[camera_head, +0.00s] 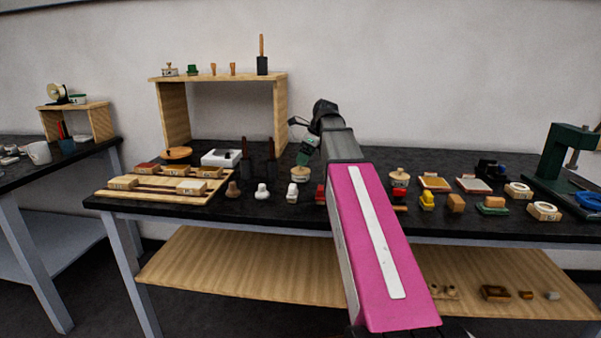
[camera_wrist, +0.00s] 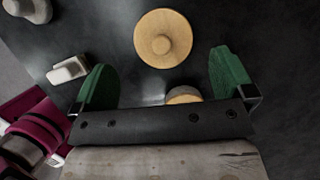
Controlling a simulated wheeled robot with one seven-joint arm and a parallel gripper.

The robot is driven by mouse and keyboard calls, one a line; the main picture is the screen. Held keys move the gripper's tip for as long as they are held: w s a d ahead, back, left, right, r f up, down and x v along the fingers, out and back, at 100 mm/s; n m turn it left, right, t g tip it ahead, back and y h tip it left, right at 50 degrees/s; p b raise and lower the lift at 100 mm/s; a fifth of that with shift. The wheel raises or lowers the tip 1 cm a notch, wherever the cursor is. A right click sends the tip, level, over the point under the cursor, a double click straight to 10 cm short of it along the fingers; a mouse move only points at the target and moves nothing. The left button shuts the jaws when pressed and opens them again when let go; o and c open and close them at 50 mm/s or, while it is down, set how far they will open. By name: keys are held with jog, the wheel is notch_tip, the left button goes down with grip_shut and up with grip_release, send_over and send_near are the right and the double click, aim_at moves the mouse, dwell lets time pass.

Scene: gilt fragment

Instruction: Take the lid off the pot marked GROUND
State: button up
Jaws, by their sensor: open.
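A pale pot (camera_head: 300,174) with a dark band or label stands on the black table below my gripper; its marking is too small to read. A second pale pot (camera_head: 399,177) with a knobbed wooden lid stands right of my arm. In the wrist view, a round wooden lid (camera_wrist: 150,55) with a central knob shows from above, just beyond the space between the fingertips. My gripper (camera_wrist: 162,72) is open, its green pads apart with nothing gripped. It also shows in the head view (camera_head: 302,140), above the table. I cannot tell which pot is marked GROUND.
Another round wooden-topped thing (camera_wrist: 183,95) is partly hidden by my gripper's palm. A pale block (camera_wrist: 68,70) lies near the left finger. White (camera_head: 262,191) and brown (camera_head: 233,189) stampers stand to the left. A wooden shelf (camera_head: 280,110) rises behind; a green press (camera_head: 560,160) stands far right.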

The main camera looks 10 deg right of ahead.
aim_at(301, 168)
jog(key=x, duration=0.5)
jog(key=shift+w, duration=0.1)
jog(key=c, duration=0.9)
